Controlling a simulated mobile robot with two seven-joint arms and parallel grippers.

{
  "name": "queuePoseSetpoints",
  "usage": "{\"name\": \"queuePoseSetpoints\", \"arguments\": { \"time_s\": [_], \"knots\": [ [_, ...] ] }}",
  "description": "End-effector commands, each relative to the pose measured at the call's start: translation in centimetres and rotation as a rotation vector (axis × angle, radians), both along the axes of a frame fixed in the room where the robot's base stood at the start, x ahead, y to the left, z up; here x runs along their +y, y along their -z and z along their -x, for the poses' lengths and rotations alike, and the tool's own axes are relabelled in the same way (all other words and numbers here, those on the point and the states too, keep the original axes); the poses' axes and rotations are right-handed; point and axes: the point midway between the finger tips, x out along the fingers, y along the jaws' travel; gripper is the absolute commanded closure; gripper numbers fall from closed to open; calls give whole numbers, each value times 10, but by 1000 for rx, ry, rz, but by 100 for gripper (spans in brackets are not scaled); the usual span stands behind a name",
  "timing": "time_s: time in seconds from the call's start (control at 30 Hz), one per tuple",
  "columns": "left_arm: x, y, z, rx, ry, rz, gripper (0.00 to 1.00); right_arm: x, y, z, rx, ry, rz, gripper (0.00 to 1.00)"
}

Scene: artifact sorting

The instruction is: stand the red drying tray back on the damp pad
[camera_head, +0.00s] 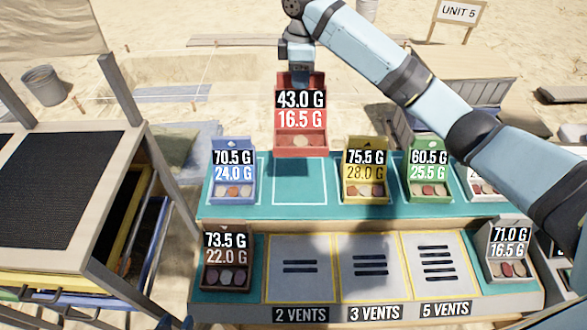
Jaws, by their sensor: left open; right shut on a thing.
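The red drying tray (301,151) is held upright by its back panel, with pale round pieces in its front and a label reading 43.0 G over 16.5 G. My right gripper (300,78) is shut on the top of its back panel. The tray is at the far edge of the teal damp pad (299,205), behind an empty white-outlined place between the blue and yellow trays. It looks raised above the pad, but its exact height is unclear.
The blue tray (233,190) and yellow tray (365,192) flank the empty place. A green tray (428,189) and a white tray stand further right. A brown tray (226,279) and a grey tray (507,268) stand in front, beside empty vent panels (300,287). A rack (70,180) is at left.

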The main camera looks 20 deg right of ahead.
Motion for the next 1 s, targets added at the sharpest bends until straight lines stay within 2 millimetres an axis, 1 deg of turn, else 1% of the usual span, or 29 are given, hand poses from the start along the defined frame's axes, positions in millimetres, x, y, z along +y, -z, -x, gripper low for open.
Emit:
{"name": "queuePoseSetpoints", "arguments": {
  "time_s": [0.17, 0.4, 0.5, 0.6, 0.87, 1.0],
  "knots": [
    [0, -2, 0, 0, 0, 0, 57, 0, 41, 1, 6, 1, 2, 100],
    [0, -4, 0, 0, 0, 0, 57, -1, 105, 1, 5, 2, 3, 100],
    [0, -4, 0, 0, 0, 0, 57, 0, 127, 1, 3, 0, 0, 100],
    [0, -5, 0, 0, 0, 0, 57, 0, 142, 1, 2, 0, 0, 100],
    [0, -5, 0, 0, 0, 0, 57, 0, 161, 1, 1, 0, 1, 100],
    [0, -5, 0, 1, 0, 0, 57, 0, 183, 1, 3, 1, 1, 100]
  ]
}}
